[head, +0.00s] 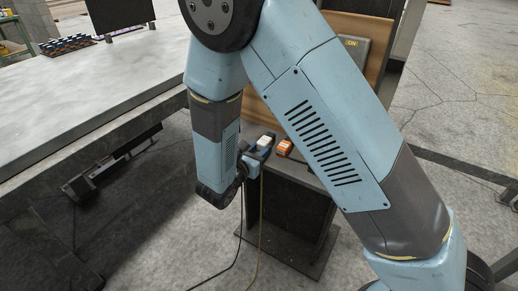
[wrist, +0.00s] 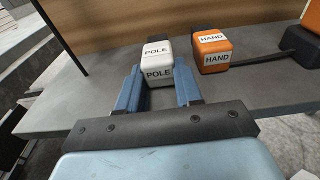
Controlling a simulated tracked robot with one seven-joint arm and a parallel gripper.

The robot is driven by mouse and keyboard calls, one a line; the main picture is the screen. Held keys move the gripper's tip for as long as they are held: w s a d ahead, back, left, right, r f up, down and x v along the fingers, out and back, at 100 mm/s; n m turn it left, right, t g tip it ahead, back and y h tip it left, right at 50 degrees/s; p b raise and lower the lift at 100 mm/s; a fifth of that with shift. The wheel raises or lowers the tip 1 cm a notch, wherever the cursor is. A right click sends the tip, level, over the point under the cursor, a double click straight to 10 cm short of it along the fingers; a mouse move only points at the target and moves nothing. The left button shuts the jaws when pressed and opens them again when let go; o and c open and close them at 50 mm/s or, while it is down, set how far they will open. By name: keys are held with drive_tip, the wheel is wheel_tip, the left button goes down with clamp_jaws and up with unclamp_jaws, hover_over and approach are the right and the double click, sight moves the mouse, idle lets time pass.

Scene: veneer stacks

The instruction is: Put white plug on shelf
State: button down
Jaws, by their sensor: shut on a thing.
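The white plug (wrist: 157,66) is a small block labelled POLE, seen between the blue fingers of my gripper (wrist: 160,92) in the wrist view. My gripper is shut on it. In the head view the white plug (head: 265,141) shows as a small pale block at my gripper (head: 257,150), over the near left edge of the grey shelf (head: 308,177). The shelf surface (wrist: 100,95) lies behind and around the fingers in the wrist view. I cannot tell whether the plug touches it.
An orange plug (wrist: 212,50) labelled HAND stands on the shelf right of the white one. A dark object (wrist: 300,45) lies farther right. A wooden panel (wrist: 110,28) rises behind. A tan cable (head: 261,215) hangs below my gripper. A large grey table (head: 95,85) stands left.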

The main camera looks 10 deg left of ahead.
drive_tip(key=c, duration=0.7)
unclamp_jaws()
drive_tip(key=shift+c, duration=0.2)
drive_tip(key=shift+r, duration=0.45)
drive_tip(key=v, duration=1.2)
